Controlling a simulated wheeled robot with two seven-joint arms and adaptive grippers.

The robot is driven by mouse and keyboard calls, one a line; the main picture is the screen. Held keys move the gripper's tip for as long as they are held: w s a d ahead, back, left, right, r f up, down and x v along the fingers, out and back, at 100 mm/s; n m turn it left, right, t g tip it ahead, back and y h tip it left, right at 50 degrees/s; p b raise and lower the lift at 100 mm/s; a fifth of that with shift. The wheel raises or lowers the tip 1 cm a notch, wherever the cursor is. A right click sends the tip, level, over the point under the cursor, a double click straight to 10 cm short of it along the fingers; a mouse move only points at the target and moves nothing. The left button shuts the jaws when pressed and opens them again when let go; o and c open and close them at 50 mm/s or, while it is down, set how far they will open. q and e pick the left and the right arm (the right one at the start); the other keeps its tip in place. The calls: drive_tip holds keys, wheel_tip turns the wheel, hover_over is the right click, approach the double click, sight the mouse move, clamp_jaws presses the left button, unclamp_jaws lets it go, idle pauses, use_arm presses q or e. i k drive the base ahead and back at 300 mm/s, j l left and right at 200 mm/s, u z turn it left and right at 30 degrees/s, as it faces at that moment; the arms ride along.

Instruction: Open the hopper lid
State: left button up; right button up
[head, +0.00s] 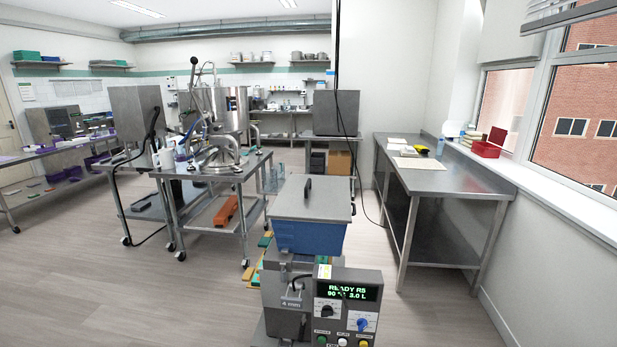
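The hopper (308,240) is a blue box on top of the depositor machine, low in the middle of the head view. Its flat grey lid (325,200) lies closed over the top. A dark upright handle (308,188) stands on the lid, left of its middle. Below the hopper is a grey control box (347,308) with a lit green display, knobs and buttons. Neither of my grippers shows in the head view, and nothing touches the lid.
A steel table (460,183) stands along the right wall under the window. A wheeled steel cart (222,172) with a metal kettle (228,110) stands back left. Open floor (150,290) lies left of the machine. A dark cable hangs behind the hopper.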

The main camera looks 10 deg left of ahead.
sight(312, 198)
drive_tip(key=i+j, duration=0.15)
drive_tip(key=i, duration=0.25)
drive_tip(key=i+j, duration=0.15)
drive_tip(key=i, duration=0.3)
drive_tip(key=i+j, duration=0.15)
drive_tip(key=i, duration=0.25)
